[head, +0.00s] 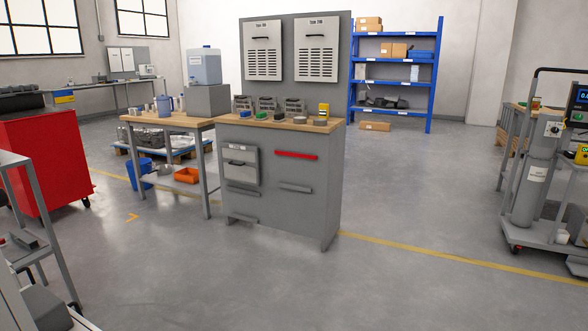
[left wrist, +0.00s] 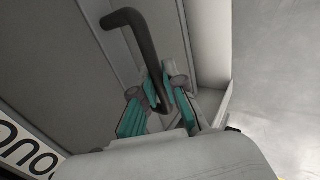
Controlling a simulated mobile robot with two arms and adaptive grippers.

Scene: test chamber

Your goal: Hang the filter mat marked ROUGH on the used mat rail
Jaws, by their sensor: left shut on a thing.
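My left gripper (left wrist: 158,112), with teal finger pads, is shut on a dark bent handle (left wrist: 148,50) in the left wrist view. The handle is on a large grey flat piece (left wrist: 60,70), and a white label (left wrist: 25,150) at the lower left shows only part of its big dark letters, so the word is cut off. In the head view, a grey cabinet has a red rail (head: 296,155) and grey rails (head: 296,188) on its front. A pale mat with a handle (head: 241,165) hangs at the front's left. No gripper shows in the head view.
Two slotted panels (head: 263,50) hang on the cabinet's back board. Small coloured items (head: 323,111) stand on its wooden top. A wooden table (head: 165,120) stands left, a red cabinet (head: 45,165) further left, a cylinder trolley (head: 538,180) at right. The floor in front is clear.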

